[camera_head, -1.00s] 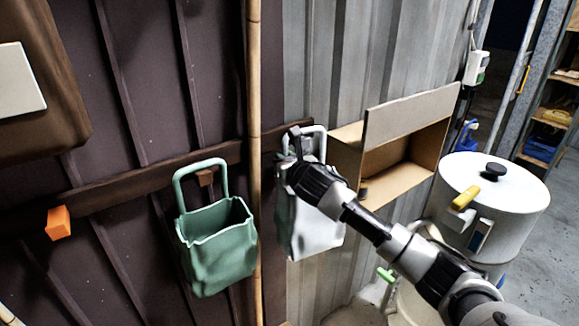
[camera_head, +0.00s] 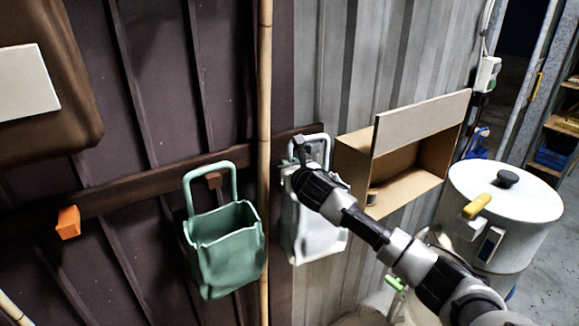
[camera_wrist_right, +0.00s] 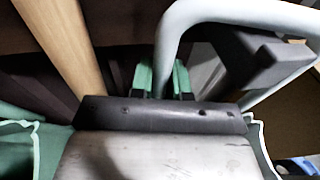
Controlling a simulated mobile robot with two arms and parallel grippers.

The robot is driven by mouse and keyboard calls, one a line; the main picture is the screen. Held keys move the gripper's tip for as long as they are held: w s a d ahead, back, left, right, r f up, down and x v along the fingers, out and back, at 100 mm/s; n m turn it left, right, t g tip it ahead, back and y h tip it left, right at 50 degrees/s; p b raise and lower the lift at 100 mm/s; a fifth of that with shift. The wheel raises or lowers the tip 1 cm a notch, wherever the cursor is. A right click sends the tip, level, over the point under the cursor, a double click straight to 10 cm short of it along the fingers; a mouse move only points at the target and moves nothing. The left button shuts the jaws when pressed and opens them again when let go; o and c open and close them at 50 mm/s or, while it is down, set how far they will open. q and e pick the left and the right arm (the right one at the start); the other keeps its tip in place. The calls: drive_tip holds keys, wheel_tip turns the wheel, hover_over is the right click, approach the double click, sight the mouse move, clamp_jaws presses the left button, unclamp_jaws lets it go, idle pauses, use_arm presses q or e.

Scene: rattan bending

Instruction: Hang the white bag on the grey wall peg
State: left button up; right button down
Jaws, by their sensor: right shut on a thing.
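The white bag (camera_head: 318,233) hangs upright from my right gripper (camera_head: 301,165), in front of the grey corrugated wall. The gripper is shut on one leg of the bag's handle (camera_wrist_right: 182,45), with green finger pads beside it in the right wrist view. The grey peg (camera_wrist_right: 262,62) shows within the handle's loop in that view, its end overlapping the loop's far leg. In the head view the peg (camera_head: 299,146) is small and partly hidden by the gripper. I cannot tell whether the handle rests on it. My left gripper is not in view.
A green bag (camera_head: 222,252) hangs on a brown peg (camera_head: 213,179) on the dark wooden rail (camera_head: 130,194). An orange peg (camera_head: 68,222) is further left. A bamboo pole (camera_head: 264,90) stands between the bags. An open cardboard box (camera_head: 425,122) and a white lidded pot (camera_head: 510,205) are right.

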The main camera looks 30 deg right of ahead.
drive_tip(key=c, duration=1)
unclamp_jaws()
drive_tip(key=shift+s, duration=0.1)
drive_tip(key=shift+s, duration=0.25)
drive_tip(key=s+b, duration=0.1)
drive_tip(key=s, duration=0.2)
drive_tip(key=s+r+b, duration=0.1)
drive_tip(key=s, duration=0.2)
drive_tip(key=s+b, duration=0.1)
drive_tip(key=s, duration=0.3)
drive_tip(key=shift+a+r, duration=0.35)
drive_tip(key=shift+s+d+b, duration=0.15)
drive_tip(key=shift+s+d, duration=0.05)
drive_tip(key=shift+s, duration=1.3)
drive_tip(key=shift+s+d+b, duration=0.15)
drive_tip(key=shift+s+d, duration=0.05)
drive_tip(key=shift+s, duration=1.25)
drive_tip(key=shift+s+d+b, duration=0.15)
drive_tip(key=shift+s+d, duration=0.05)
drive_tip(key=shift+s, duration=1.3)
